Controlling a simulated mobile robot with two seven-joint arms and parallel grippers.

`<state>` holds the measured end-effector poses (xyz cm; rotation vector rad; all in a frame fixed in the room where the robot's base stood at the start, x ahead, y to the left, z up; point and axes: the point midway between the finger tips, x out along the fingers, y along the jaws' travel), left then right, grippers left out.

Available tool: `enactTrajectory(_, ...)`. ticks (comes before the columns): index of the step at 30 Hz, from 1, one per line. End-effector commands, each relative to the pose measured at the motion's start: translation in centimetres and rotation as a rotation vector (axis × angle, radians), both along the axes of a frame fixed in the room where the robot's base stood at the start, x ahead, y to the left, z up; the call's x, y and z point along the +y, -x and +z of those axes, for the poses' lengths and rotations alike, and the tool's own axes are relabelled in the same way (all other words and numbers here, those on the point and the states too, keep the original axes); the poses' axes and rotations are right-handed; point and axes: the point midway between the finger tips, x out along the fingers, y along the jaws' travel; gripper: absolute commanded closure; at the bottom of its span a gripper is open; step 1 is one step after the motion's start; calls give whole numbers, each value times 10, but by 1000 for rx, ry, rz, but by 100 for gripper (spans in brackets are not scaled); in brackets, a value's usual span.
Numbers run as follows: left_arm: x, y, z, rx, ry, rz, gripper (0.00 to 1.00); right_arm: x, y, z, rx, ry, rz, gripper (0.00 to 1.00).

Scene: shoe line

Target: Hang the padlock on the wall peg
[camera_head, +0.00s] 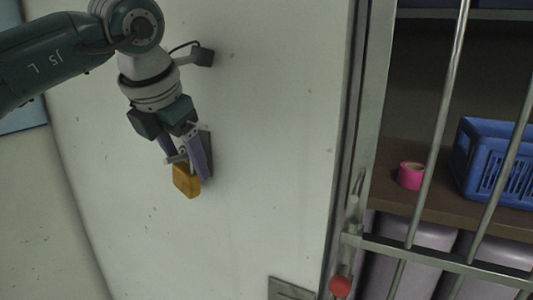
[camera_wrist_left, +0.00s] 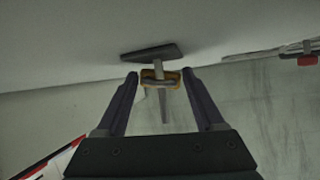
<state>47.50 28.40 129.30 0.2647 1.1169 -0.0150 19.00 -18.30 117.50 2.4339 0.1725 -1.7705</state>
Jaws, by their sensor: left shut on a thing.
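The brass-yellow padlock (camera_head: 186,181) hangs upright below my left gripper's fingertips, close to the pale wall. My left gripper (camera_head: 186,163) is shut on it; in the left wrist view the padlock (camera_wrist_left: 147,84) sits between the two fingertips (camera_wrist_left: 160,77). The wall peg is a grey rod on a dark backing plate (camera_head: 207,150). The plate (camera_wrist_left: 152,52) also shows in the left wrist view, and the rod (camera_wrist_left: 163,105) lines up with the padlock's shackle. The fingers partly hide the shackle, so I cannot tell whether it is around the rod. My right gripper is not in view.
A metal post and barred gate (camera_head: 430,120) stand to the right of the wall. Behind the bars a shelf (camera_head: 440,209) holds a pink tape roll (camera_head: 410,175) and a blue crate (camera_head: 490,160). A red knob (camera_head: 340,287) is at the lower right. The wall around the peg is bare.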

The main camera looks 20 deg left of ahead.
Motion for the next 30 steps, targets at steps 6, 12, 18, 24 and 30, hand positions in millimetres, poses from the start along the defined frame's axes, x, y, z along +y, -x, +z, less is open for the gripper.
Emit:
enactTrajectory(6, 0, 0, 1, -1, -1, 0, 100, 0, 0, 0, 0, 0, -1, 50)
enactTrajectory(12, 0, 0, 0, -1, 0, 0, 15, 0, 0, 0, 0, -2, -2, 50)
enactTrajectory(18, 0, 0, 0, 0, 0, 0, 0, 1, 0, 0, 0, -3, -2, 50)
enactTrajectory(24, 0, 1, 1, 1, 0, 0, 0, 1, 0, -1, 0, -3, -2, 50)
enactTrajectory(30, -2, 11, 22, -6, -4, -1, 0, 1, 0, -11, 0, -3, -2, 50)
